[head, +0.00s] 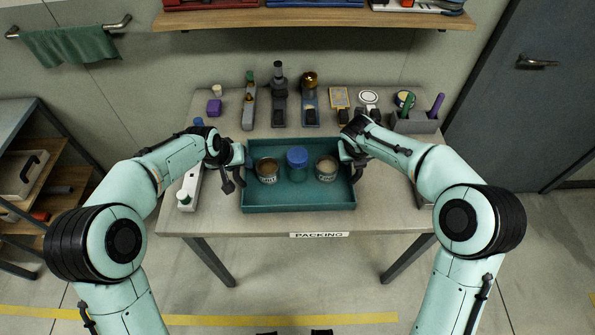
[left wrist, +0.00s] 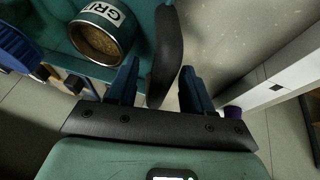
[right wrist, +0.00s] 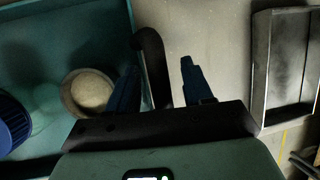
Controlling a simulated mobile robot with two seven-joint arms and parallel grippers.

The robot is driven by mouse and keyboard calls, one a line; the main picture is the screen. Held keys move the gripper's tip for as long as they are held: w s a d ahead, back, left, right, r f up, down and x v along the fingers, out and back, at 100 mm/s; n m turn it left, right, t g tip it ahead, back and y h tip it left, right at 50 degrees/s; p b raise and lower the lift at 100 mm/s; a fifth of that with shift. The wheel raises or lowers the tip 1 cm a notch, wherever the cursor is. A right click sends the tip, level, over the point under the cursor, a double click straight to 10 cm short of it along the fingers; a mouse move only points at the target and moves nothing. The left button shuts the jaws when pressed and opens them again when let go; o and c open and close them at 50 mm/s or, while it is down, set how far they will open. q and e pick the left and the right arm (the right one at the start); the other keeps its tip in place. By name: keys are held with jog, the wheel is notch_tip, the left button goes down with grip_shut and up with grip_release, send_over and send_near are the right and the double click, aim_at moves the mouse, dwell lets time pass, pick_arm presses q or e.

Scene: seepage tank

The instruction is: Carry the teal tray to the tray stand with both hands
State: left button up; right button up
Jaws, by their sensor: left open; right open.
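The teal tray (head: 300,200) lies on the packing table and holds a tin (head: 267,172), a blue-lidded jar (head: 297,163) and another tin (head: 326,169). My left gripper (head: 240,175) is open at the tray's left end. In the left wrist view its fingers (left wrist: 160,88) stand either side of a dark handle (left wrist: 167,50), with a gap. My right gripper (head: 350,160) is open at the right end. In the right wrist view its fingers (right wrist: 158,85) straddle the other dark handle (right wrist: 152,60). I cannot make out a tray stand.
The packing table (head: 190,222) has several tools along its back and a grey holder (head: 415,123) with pens at right. A shelf rack (head: 35,150) stands at far left.

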pick_arm(q)
grip_shut()
pick_arm(e)
grip_shut()
pick_arm(q)
jog(key=shift+r, duration=0.15)
pick_arm(e)
jog(key=shift+r, duration=0.15)
